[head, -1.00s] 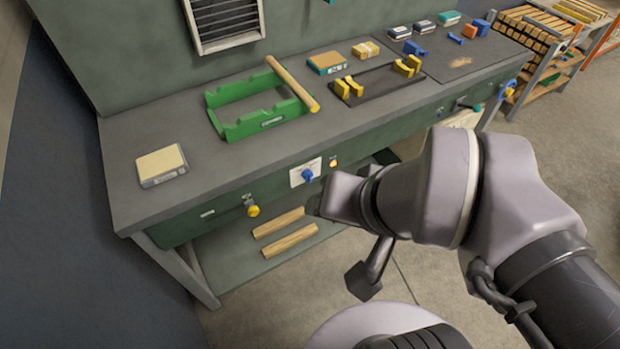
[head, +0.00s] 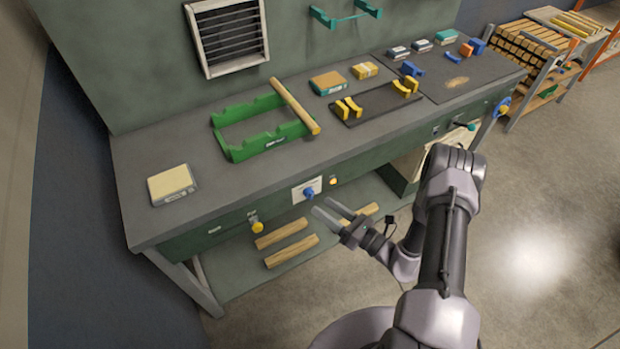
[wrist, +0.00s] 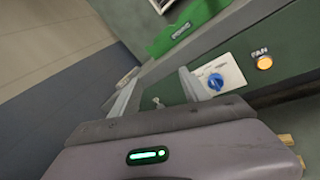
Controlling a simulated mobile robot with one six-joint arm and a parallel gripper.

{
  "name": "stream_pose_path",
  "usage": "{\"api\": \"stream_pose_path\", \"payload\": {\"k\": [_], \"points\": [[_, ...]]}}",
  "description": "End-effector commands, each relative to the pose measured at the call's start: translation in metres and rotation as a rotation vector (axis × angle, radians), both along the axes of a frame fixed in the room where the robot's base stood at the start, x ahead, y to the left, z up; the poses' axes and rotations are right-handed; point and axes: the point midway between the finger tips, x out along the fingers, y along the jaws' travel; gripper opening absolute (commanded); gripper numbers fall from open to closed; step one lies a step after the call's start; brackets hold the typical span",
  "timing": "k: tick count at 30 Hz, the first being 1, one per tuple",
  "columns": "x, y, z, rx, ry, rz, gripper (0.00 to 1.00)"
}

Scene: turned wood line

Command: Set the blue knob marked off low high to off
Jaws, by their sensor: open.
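The blue knob (head: 308,192) sits on a white plate on the green front panel of the bench. In the wrist view the blue knob (wrist: 216,82) shows with a pale pointer line, on its white plate (wrist: 228,70); the marks are too small to read. My gripper (head: 325,211) is in front of the panel, a little below and to the right of the knob, its fingers apart and empty. In the wrist view my gripper (wrist: 158,88) has its right finger beside the knob's left edge; I cannot tell whether they touch.
An orange lamp marked FAN (wrist: 264,62) is right of the plate. A yellow knob (head: 257,227) is to its left on the panel. A green rack (head: 265,146) with a wooden rod (head: 295,106) stands on the bench top (head: 190,138). Wooden pieces (head: 291,250) lie on the lower shelf.

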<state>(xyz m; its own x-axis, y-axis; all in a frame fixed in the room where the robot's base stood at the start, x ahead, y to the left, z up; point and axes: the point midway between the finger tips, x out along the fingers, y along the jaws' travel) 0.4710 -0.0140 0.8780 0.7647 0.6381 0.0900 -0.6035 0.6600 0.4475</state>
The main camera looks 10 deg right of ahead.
Motion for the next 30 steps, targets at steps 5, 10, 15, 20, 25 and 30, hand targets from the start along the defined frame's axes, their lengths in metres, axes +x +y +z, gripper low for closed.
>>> {"api": "stream_pose_path", "payload": {"k": [5, 10, 15, 20, 25, 30], "points": [[-0.035, -0.037, -0.089, 0.123, 0.154, -0.317, 0.54], [-0.033, -0.039, -0.108, 0.138, 0.182, -0.374, 0.54], [0.011, -0.023, -0.109, 0.138, 0.178, -0.367, 0.54], [0.057, -0.008, -0.11, 0.138, 0.177, -0.365, 0.54], [0.096, 0.005, -0.108, 0.141, 0.178, -0.368, 0.54], [0.117, 0.011, -0.107, 0.14, 0.18, -0.369, 0.54]]}}
